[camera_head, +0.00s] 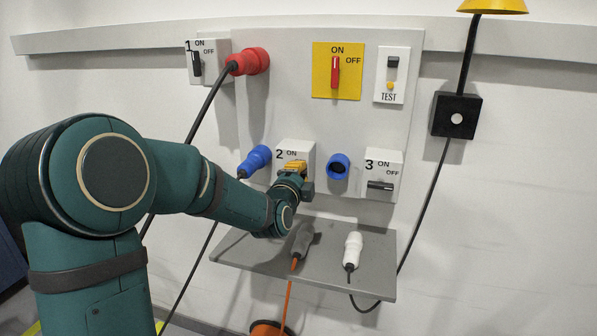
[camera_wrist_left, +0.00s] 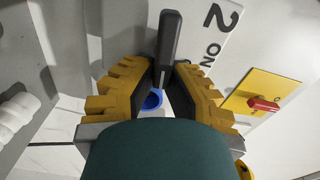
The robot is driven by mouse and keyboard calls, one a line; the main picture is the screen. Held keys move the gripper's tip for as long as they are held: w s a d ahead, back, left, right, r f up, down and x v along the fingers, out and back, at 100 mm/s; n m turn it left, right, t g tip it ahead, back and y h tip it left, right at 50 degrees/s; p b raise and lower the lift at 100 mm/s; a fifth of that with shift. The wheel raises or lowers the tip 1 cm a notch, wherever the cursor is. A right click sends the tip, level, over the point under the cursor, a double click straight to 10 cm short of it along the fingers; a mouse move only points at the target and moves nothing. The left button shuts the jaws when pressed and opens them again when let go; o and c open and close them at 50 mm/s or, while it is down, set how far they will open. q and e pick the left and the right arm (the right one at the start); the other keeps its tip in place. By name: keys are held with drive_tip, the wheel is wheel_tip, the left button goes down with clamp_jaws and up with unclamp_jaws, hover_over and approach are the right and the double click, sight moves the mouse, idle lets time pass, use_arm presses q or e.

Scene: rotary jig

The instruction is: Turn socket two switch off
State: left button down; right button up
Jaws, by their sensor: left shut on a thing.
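The socket two panel (camera_head: 309,152) is white, marked 2 and ON, low in the middle of the wall board. My left gripper (camera_head: 292,167) is at it, its yellow fingers covering the switch in the head view. In the left wrist view the dark grey switch handle (camera_wrist_left: 169,45) stands between the yellow fingers of my left gripper (camera_wrist_left: 166,75), which is shut on it. There the handle runs roughly along the line from the 2 to ON. The OFF mark is hidden. The blue plug (camera_head: 255,161) sits left of the panel. My right gripper is out of view.
A blue socket (camera_head: 338,166) and the socket three panel (camera_head: 384,168) lie to the right. The grey shelf (camera_head: 330,272) below holds a grey connector (camera_head: 302,240) and a white connector (camera_head: 353,249). Above are a yellow panel with red switch (camera_head: 336,72) and a red plug (camera_head: 250,61).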

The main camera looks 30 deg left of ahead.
use_arm(q)
drive_tip(key=shift+f+m, duration=0.1)
drive_tip(key=shift+m, duration=0.4)
drive_tip(key=c, duration=1)
unclamp_jaws()
drive_tip(key=shift+w+f, duration=0.1)
drive_tip(key=v, duration=1.2)
